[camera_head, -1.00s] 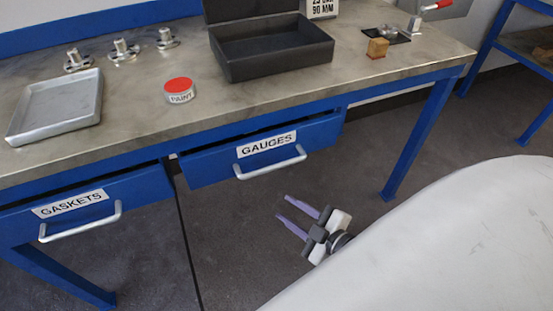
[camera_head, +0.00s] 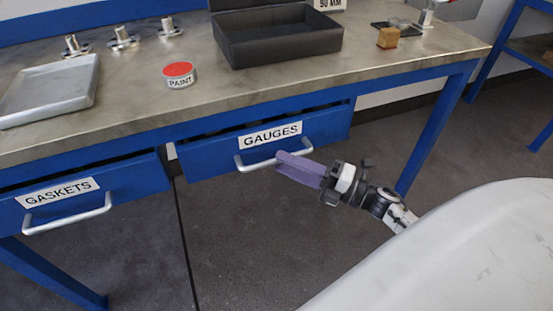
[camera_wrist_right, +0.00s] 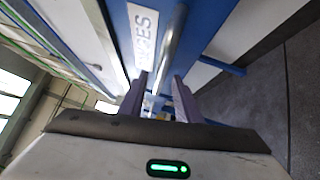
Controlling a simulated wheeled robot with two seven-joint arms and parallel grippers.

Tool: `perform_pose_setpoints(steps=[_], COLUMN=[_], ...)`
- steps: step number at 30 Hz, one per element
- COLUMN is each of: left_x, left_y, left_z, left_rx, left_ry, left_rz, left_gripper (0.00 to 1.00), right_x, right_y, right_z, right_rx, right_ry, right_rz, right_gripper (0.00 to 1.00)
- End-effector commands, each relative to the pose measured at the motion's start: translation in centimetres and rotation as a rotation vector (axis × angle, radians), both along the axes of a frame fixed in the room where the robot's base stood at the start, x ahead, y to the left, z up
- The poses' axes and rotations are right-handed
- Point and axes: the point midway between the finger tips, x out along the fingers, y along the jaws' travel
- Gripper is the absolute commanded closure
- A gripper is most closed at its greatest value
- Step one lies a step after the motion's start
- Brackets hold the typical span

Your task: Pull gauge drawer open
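The blue gauge drawer (camera_head: 225,155), labelled GAUGES, hangs under the bench; a narrow dark gap shows above its front. Its silver bar handle (camera_head: 250,164) is partly hidden behind my right gripper. My right gripper (camera_head: 279,162) has purple fingers that reach the right part of the handle from the front right. In the right wrist view, the fingers (camera_wrist_right: 159,85) stand apart, with the handle (camera_wrist_right: 172,42) running up from between their tips. I cannot tell whether they touch it. My left gripper is in neither view.
The GASKETS drawer (camera_head: 130,183) with its own handle (camera_head: 68,217) is to the left. On the bench top (camera_head: 235,92) are a grey tray (camera_head: 50,97), a paint tin (camera_head: 180,76), a black open box (camera_head: 280,45) and several metal flanged parts. The floor below is clear.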

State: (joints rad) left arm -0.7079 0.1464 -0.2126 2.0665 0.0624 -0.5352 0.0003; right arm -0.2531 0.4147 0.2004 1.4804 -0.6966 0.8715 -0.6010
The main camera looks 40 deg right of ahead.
Motion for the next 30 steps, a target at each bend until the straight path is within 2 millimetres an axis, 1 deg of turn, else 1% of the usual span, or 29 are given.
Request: perform_pose_setpoints(steps=[1, 3, 6, 10, 17, 18, 22, 23, 30], left_x=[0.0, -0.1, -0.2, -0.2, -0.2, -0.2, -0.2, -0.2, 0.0], left_y=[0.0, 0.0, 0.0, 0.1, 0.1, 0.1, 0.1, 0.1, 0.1], left_z=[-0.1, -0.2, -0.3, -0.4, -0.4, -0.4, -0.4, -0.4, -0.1], left_rx=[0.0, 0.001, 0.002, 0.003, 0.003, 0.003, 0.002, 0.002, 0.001], left_ry=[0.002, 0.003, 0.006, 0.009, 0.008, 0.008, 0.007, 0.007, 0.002], left_rz=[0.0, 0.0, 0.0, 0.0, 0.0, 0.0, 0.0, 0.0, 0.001], left_gripper=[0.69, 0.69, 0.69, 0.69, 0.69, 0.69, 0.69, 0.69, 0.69], right_x=[0.7, 1.5, 2.2, 2.6, 2.6, 2.6, 2.6, 2.6, 2.6], right_y=[0.5, 0.9, 1.4, 1.7, 1.7, 1.7, 1.7, 1.7, 1.7], right_z=[0.3, 0.3, 0.4, 0.5, 0.4, 0.4, 0.4, 0.4, 0.4], right_rx=[0.003, 0.003, 0.003, 0.002, 0.003, 0.003, 0.003, 0.003, 0.003], right_ry=[-0.003, -0.002, -0.001, 0.0, 0.002, 0.002, 0.002, 0.002, 0.001], right_rz=[0.002, 0.0, 0.001, -0.001, -0.001, -0.001, -0.001, -0.001, 0.001], right_gripper=[0.7, 0.7, 0.7, 0.7, 0.7, 0.76, 0.98, 1.0, 1.0])
